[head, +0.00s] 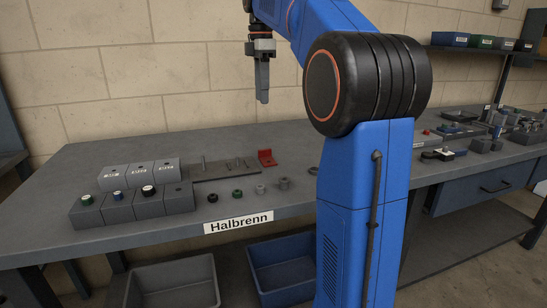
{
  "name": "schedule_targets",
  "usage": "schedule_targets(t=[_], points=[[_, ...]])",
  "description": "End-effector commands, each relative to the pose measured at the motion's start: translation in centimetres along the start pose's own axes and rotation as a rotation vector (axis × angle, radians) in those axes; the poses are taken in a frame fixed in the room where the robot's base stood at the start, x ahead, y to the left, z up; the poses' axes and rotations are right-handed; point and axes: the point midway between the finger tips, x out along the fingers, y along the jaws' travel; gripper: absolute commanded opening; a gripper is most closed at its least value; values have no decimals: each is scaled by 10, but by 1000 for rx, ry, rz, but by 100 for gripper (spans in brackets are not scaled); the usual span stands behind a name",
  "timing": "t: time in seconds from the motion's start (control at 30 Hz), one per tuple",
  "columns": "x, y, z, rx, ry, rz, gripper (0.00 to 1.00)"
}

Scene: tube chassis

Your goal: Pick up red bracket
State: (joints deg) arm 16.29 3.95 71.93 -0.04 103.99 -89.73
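The red bracket (267,158) lies on the grey workbench (90,240), beside the right end of a dark grey plate with pegs. It is small and L-shaped, with one flange standing up at its back. My gripper (263,98) hangs from my blue arm, pointing down, in front of the brick wall in the picture. It appears above the bracket and apart from it. Its fingers are seen from the side and overlap, so the gap between them is hidden. I see nothing held in it.
Grey blocks with coloured caps (118,206) stand at left, with lighter blocks (140,175) behind. The pegged plate (225,169) adjoins them. Small round parts (237,194) lie near the front edge. Bins (172,285) sit below. My arm hides part of the bench.

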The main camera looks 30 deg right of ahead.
Motion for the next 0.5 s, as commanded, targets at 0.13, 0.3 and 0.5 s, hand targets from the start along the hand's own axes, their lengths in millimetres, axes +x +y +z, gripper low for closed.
schedule_targets(t=[0.13,0.3,0.5], points=[[7,3,2,-11,1,-4,31],[36,2,2,-11,1,-5,31],[71,1,2,-10,1,-5,31]])
